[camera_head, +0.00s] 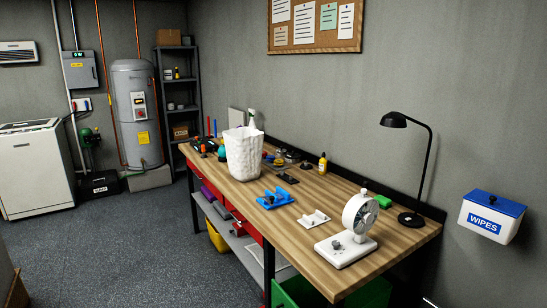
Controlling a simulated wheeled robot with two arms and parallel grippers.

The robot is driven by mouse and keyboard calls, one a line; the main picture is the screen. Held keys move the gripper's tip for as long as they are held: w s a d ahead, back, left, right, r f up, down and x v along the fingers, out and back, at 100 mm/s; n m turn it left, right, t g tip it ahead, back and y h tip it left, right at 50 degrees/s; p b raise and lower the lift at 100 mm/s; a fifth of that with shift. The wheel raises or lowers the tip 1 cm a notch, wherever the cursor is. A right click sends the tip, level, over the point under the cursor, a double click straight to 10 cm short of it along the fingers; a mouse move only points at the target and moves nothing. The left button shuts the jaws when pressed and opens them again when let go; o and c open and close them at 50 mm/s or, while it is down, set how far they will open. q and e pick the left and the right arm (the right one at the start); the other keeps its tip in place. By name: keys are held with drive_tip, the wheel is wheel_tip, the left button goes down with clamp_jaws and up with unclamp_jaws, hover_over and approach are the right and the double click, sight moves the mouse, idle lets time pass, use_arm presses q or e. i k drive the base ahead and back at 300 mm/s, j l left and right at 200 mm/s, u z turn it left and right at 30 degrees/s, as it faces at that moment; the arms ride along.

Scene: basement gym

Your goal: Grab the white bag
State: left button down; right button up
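The white bag (242,153) stands upright on the wooden workbench (300,228), near its front edge and toward its far half. It has a crumpled surface and looks open at the top. What is inside it cannot be seen. Neither of my grippers shows in the head view.
The floor (140,240) left of the bench is clear.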

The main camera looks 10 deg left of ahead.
sight(244, 146)
drive_tip(key=i+j+z, duration=0.35)
drive_tip(key=j, duration=0.2)
drive_tip(key=i+j+z, duration=0.15)
drive_tip(key=j, duration=0.15)
drive_tip(key=i+j+z, duration=0.2)
drive_tip(key=k+j, duration=0.1)
